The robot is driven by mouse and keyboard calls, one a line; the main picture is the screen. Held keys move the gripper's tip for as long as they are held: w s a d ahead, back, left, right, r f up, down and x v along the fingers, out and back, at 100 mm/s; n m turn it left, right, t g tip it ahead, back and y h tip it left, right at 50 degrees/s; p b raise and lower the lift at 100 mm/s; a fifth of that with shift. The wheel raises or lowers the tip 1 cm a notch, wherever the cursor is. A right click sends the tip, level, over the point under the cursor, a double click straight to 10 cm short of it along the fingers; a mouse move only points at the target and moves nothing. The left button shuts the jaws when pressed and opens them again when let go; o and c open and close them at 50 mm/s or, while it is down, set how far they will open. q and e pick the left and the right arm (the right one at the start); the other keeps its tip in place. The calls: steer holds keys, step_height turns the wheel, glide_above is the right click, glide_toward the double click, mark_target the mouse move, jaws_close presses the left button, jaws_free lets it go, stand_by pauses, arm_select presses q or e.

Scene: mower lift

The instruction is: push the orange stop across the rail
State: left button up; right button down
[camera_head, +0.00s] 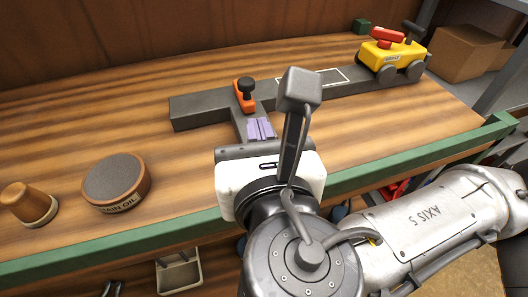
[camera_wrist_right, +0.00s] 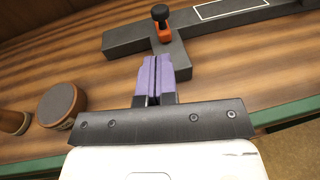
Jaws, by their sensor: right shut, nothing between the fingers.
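The orange stop (camera_head: 243,93) with a black knob sits on the short crosspiece of the grey rail (camera_head: 205,110), toward its back end. It also shows in the right wrist view (camera_wrist_right: 163,30). My right gripper (camera_head: 261,128) has purple fingers and is shut with nothing between them. Its fingertips (camera_wrist_right: 154,62) lie over the near arm of the crosspiece, in front of the stop, with a small gap visible between them and the stop. Whether the fingers touch the rail I cannot tell. My left gripper is not in view.
A yellow mower (camera_head: 391,59) with a red part on top stands at the rail's right end, beyond a white outlined rectangle (camera_head: 312,80). A round drain oil tin (camera_head: 117,183) and a wooden cup-like piece (camera_head: 29,204) stand at left. A green edge (camera_head: 130,242) borders the bench.

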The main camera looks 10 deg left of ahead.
steer(key=shift+v, duration=1.55)
